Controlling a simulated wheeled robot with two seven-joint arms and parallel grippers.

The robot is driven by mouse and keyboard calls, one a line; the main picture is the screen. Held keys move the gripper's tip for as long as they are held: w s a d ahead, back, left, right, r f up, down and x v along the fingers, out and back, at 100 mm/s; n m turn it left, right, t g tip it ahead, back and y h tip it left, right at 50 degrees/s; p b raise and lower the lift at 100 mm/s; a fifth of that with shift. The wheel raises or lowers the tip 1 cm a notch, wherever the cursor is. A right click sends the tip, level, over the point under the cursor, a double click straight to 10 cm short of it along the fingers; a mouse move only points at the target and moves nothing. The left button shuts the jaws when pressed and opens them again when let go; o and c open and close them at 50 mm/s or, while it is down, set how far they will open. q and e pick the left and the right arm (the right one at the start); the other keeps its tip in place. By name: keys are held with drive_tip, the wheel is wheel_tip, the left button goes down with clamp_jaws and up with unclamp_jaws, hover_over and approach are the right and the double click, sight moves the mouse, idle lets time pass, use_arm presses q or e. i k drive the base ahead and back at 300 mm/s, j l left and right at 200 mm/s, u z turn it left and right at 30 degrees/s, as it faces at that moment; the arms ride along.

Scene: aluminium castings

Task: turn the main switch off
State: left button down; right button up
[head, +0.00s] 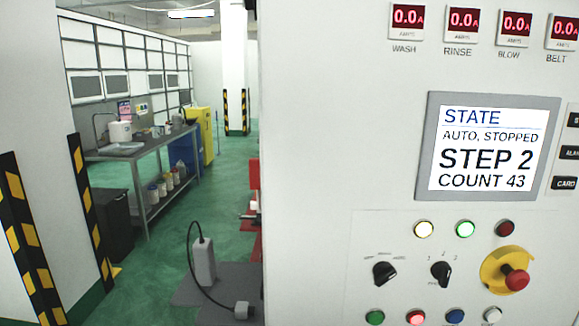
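A pale control cabinet (310,120) fills the right of the head view. Its screen (487,147) reads STATE, AUTO, STOPPED, STEP 2, COUNT 43. Below are two black rotary knobs (384,272), (441,273) with labels too small to read. A red mushroom button (517,279) sits on a yellow surround (494,268). I cannot make out any switch marked as the main switch. Neither of my grippers is in view.
Several push buttons (375,317) line the bottom. Four-digit-style ammeters (407,17) read 0.0. Left are a striped pillar (30,235), a metal bench (140,147) and open green floor (190,240).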

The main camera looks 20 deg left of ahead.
sight(255, 163)
drive_tip(key=k+j, duration=0.1)
drive_tip(key=j, duration=0.8)
drive_tip(key=k+j, duration=0.15)
drive_tip(key=j, duration=0.25)
drive_tip(key=i+j+z, duration=0.2)
drive_tip(key=j, duration=0.15)
drive_tip(key=i+j+z, duration=0.2)
drive_tip(key=j, duration=0.15)
drive_tip(key=j+z, duration=0.2)
drive_tip(key=j, duration=0.15)
drive_tip(key=i+j+z, duration=0.2)
drive_tip(key=j, duration=0.2)
drive_tip(key=k, duration=0.1)
